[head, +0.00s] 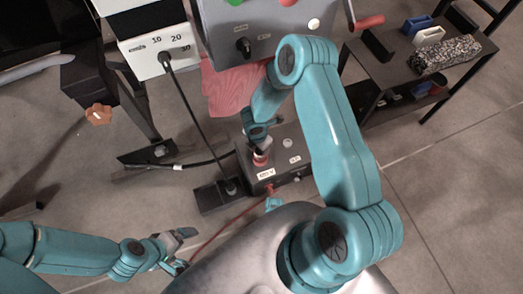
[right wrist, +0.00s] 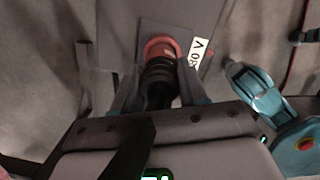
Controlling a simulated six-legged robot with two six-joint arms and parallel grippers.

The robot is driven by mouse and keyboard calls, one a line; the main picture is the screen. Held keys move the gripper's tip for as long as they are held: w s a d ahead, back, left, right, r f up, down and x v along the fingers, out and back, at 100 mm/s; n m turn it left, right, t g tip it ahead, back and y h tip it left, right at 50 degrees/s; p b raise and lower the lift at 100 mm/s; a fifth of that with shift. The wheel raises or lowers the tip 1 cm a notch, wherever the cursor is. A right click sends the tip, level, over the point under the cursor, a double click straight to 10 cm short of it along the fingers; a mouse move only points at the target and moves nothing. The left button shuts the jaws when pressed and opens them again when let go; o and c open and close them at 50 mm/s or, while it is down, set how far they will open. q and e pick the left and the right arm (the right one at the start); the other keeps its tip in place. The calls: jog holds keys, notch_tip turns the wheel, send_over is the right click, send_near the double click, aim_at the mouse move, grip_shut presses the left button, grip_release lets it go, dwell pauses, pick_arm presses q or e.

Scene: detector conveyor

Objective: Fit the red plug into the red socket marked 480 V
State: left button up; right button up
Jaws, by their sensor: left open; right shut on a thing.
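A dark socket box (head: 285,150) stands on the floor, with a small white label (head: 266,174) on its near side. In the right wrist view a white label (right wrist: 198,52) reading "480 V" lies beside a red ring (right wrist: 160,47). My right gripper (head: 258,143) is shut on the plug's black ribbed body (right wrist: 160,78), between its two fingers in the wrist view. The plug points at the red ring, close against it. I cannot tell how deep it sits, or which part of the red belongs to the socket. My left gripper (head: 181,250) is open and empty at lower left.
A grey control panel (head: 263,32) with a red crank handle (head: 369,22) stands behind the box. A shelf (head: 400,70) with small parts stands at upper right. A thin red cable (head: 225,226) crosses the floor.

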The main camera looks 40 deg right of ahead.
notch_tip(320, 180, down, 3)
jog(key=shift+f+b, duration=0.1)
jog(key=shift+b, duration=0.35)
jog(key=o, duration=0.7)
jog(key=shift+f, duration=0.15)
jog(key=o, duration=0.4)
jog(key=shift+o, duration=0.2)
